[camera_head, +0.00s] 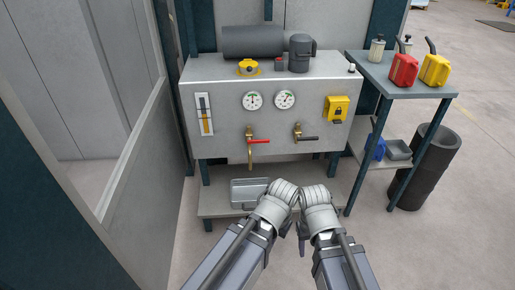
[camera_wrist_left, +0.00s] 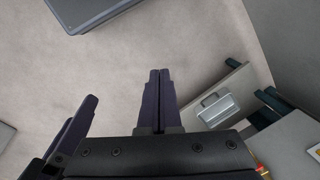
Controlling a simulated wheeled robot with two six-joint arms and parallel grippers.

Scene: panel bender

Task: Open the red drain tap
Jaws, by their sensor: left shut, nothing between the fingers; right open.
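The red drain tap (camera_head: 258,141) is on the front of the grey tank, left of centre, in the head view. Its red lever lies level, pointing right from a brass body, with a bent pipe hanging below. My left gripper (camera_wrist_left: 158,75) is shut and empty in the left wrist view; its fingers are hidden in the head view. My right gripper (camera_head: 301,238) is open and empty, low in the head view, partly hidden between my forearms. Both grippers are in front of the tank, apart from the tap.
A second tap (camera_head: 306,138) with a dark lever is to the right. A metal tray (camera_head: 249,190) sits on the low shelf below; it also shows in the left wrist view (camera_wrist_left: 215,107). A side table (camera_head: 402,91) with oil cans and a dark bin (camera_head: 425,170) stand right.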

